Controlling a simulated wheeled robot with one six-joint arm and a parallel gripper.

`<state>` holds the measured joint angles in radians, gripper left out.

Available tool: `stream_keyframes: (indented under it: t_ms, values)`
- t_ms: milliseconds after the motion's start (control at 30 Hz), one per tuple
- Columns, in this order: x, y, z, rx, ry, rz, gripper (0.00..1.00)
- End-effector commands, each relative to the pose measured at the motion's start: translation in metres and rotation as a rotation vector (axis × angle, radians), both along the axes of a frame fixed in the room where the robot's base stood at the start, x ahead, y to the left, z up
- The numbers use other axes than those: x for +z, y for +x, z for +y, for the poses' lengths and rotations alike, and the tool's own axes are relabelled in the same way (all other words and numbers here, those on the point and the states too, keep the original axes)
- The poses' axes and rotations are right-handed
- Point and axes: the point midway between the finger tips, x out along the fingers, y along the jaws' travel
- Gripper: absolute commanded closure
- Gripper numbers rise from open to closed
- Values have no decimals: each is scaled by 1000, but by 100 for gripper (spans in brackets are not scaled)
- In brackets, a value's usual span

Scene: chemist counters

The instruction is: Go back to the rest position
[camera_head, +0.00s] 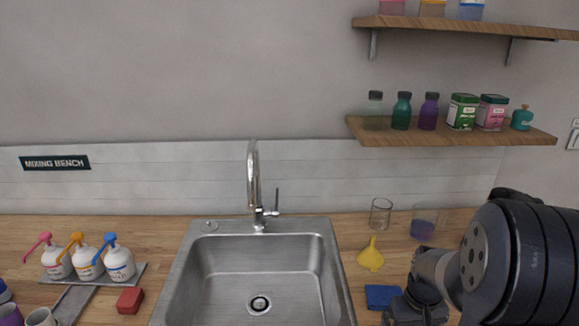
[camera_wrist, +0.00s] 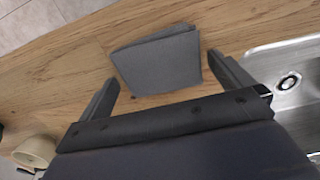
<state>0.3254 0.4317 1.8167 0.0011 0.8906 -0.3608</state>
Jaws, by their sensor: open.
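My gripper (camera_wrist: 161,67) is open in the wrist view, its two dark fingers spread wide apart. A grey folded cloth (camera_wrist: 160,62) lies flat on the wooden counter beyond and between the fingertips. I see nothing held between the fingers. In the head view my dark arm fills the lower right, over the counter to the right of the sink (camera_head: 187,290). The fingers cannot be made out there.
A yellow funnel (camera_head: 370,256), a blue block (camera_head: 382,296), a clear glass (camera_head: 381,214) and a purple-filled beaker (camera_head: 423,224) stand near my arm. Pump bottles (camera_head: 89,262) and a red block (camera_head: 130,300) are at left. The tall faucet (camera_head: 254,185) rises behind the sink.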

Motion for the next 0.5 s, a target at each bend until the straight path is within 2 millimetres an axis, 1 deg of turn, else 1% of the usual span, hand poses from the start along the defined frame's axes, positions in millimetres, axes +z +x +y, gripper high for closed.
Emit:
stream_keyframes:
  t_ms: [33,200,500]
  values:
    - [7,0,0,0,-1,-3,0]
    - [20,0,0,0,0,0,0]
    - [23,0,0,0,1,2,0]
